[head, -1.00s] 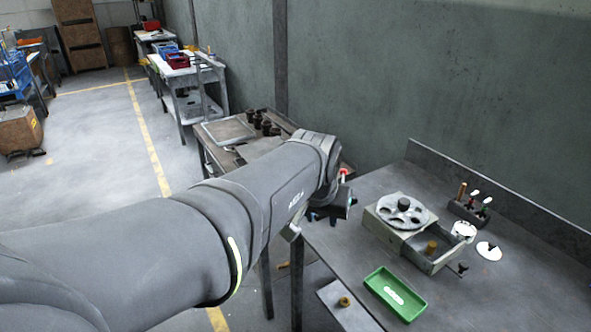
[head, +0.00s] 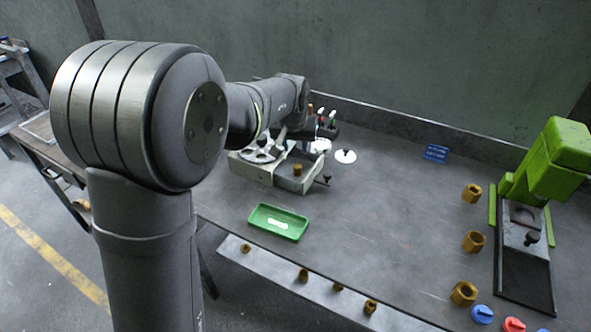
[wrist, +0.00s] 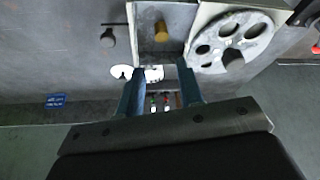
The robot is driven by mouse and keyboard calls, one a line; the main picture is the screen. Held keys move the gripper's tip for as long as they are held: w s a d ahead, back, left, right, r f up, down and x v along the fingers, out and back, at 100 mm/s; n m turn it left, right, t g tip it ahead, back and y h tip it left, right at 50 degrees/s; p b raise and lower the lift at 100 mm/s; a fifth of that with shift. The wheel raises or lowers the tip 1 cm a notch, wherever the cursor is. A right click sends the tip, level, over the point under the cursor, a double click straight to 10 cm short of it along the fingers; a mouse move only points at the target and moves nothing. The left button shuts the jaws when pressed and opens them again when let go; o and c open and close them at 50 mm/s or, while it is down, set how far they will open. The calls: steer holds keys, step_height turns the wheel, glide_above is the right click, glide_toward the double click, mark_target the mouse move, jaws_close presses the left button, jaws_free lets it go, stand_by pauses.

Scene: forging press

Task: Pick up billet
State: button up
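A brass-coloured cylinder, likely the billet (head: 297,170), stands upright in the open grey box beside the slotted wheel (head: 262,153). In the wrist view this billet (wrist: 161,32) shows at top centre, beyond my fingertips and apart from them. My gripper (wrist: 160,78) has its two blue fingers spread, with nothing held between them. A white round cup and a rack of small handles show through the gap. In the head view my arm reaches over the back of the wheel fixture, and its fingers cannot be made out clearly.
A green tray (head: 279,222) lies in front of the box. Several brass hex pieces sit at right (head: 473,241) and on the front ledge. A green press (head: 548,165) stands far right. The middle bench is clear.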

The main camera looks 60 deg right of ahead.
mark_target(297, 168)
steer(key=x, duration=1.3)
steer(key=shift+w+d+f, duration=0.1)
steer(key=shift+w+f, duration=0.1)
steer(key=shift+f, duration=0.2)
steer(key=shift+c, duration=0.2)
jaws_close()
